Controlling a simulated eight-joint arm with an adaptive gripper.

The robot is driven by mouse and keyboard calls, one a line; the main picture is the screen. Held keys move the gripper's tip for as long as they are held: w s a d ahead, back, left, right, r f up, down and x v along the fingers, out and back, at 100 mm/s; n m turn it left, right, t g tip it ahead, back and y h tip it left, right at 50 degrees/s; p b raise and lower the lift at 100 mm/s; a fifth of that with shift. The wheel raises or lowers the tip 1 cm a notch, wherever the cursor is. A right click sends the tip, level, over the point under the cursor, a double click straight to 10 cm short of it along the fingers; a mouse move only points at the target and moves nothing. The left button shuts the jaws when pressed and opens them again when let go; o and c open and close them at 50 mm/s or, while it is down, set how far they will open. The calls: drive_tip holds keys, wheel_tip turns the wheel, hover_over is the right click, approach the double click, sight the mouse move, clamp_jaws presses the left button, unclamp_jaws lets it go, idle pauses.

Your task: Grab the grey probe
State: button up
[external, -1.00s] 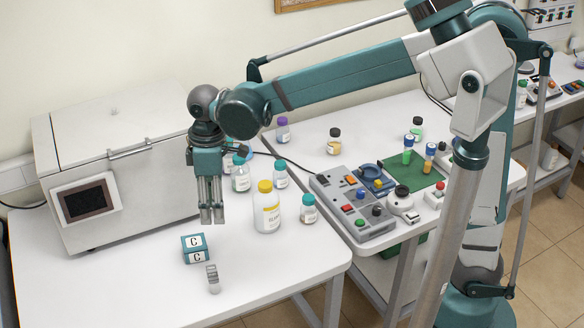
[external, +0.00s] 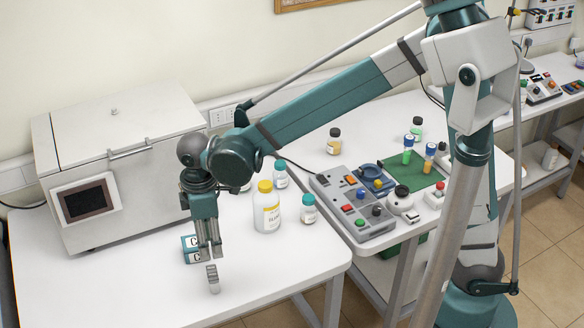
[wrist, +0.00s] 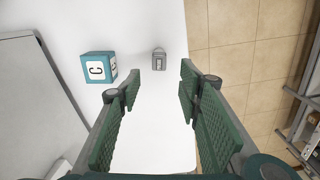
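The grey probe (external: 213,279) is a small upright grey piece with a darker striped top. It stands on the white table near its front edge. In the wrist view the probe (wrist: 159,59) is ahead of the fingers, near the table's edge. My gripper (external: 210,255) points down just above and behind the probe in the external view. In the wrist view my gripper (wrist: 160,88) has its green-padded fingers spread wide with nothing between them. The fingers look apart from the probe.
A teal cube (wrist: 98,67) lettered C stands left of the probe in the wrist view, partly hidden behind my fingers in the external view (external: 189,249). A yellow-capped bottle (external: 266,208) and a small teal-capped bottle (external: 308,210) stand to the right. A white box machine (external: 110,165) is behind.

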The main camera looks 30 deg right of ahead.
hover_over(214, 283)
drive_tip(key=w, duration=0.1)
drive_tip(key=f, duration=0.9)
drive_tip(key=shift+w+d+f, duration=0.15)
drive_tip(key=shift+d+f, duration=0.05)
drive_tip(key=shift+d, duration=0.15)
drive_tip(key=shift+f, duration=0.1)
drive_tip(key=shift+f, duration=1.2)
drive_tip(key=shift+f, duration=0.1)
drive_tip(key=shift+w+a+f, duration=0.1)
drive_tip(key=shift+a+f, duration=0.1)
drive_tip(key=shift+f, duration=2.25)
